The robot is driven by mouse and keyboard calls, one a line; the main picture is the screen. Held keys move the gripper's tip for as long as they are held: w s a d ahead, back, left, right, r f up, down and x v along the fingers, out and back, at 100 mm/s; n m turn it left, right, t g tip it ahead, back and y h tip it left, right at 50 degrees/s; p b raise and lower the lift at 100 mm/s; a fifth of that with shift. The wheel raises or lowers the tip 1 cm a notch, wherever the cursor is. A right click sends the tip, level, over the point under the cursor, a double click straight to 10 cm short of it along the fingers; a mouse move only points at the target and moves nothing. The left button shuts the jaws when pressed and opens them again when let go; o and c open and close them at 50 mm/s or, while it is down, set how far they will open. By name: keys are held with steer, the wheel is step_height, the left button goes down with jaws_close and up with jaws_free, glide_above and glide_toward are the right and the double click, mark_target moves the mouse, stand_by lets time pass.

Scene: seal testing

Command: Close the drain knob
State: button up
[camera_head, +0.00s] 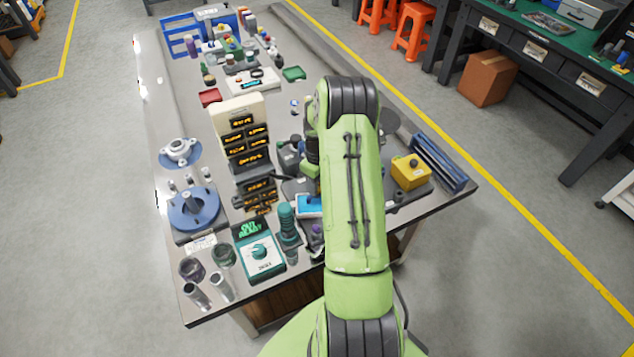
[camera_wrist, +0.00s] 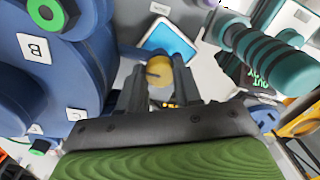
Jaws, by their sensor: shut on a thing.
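In the wrist view, a round yellow knob with a dark slot (camera_wrist: 159,68) sits between the two dark fingers of my gripper (camera_wrist: 159,76). It seems to be the drain knob, but I see no label on it. My gripper is shut on it; the contact is partly hidden by the fingers. In the head view my green arm covers the gripper and the knob.
In the wrist view, a large blue body with letter labels (camera_wrist: 75,72) stands close at left and a teal ribbed cylinder (camera_wrist: 262,52) at right. A blue-screened device (camera_wrist: 170,38) lies beyond the knob. In the head view, a yellow box (camera_head: 410,172) stands right of my arm.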

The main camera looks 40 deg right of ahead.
steer(key=shift+m, duration=0.3)
steer(key=m+b, duration=0.1)
steer(key=m, duration=0.2)
steer(key=shift+m+b, duration=0.3)
steer(key=m+b, duration=0.1)
steer(key=m, duration=0.3)
steer(key=shift+m, duration=0.3)
steer(key=m+b, duration=0.1)
steer(key=m, duration=0.3)
steer(key=shift+m, duration=0.3)
steer(key=shift+m+b, duration=0.35)
steer(key=shift+m, duration=1.95)
steer(key=shift+r, duration=0.1)
steer(key=o, duration=0.8)
steer(key=shift+c, duration=0.2)
